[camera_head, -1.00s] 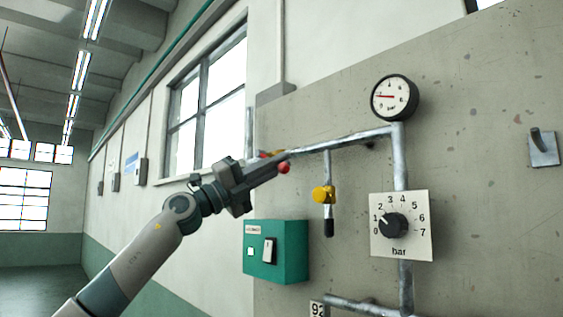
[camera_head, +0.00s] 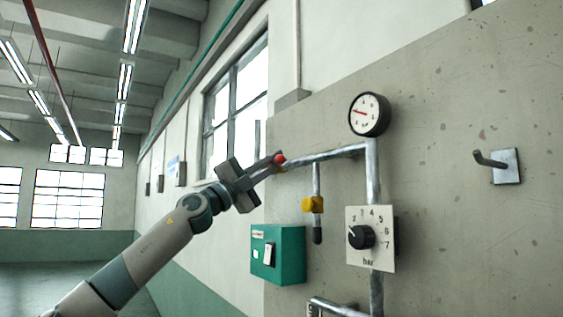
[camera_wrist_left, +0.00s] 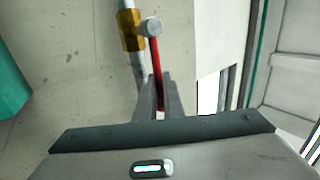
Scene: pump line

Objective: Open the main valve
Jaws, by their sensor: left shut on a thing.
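The main valve has a brass body (camera_wrist_left: 131,30) on a grey pipe and a thin red lever (camera_wrist_left: 155,58) in the left wrist view. In the head view a red end of the lever (camera_head: 280,158) shows at the left end of the upper pipe. My left gripper (camera_wrist_left: 157,92) is shut on the red lever, with a finger on either side of it. In the head view the left gripper (camera_head: 276,162) reaches up to the pipe and hides most of the valve. My right gripper is in neither view.
The upper pipe (camera_head: 330,154) runs right to a pressure gauge (camera_head: 369,114). A small yellow valve (camera_head: 313,205) hangs below it. A bar dial (camera_head: 361,237), a green box (camera_head: 278,254) and a wall hook (camera_head: 504,164) are also on the wall. Open floor lies at far left.

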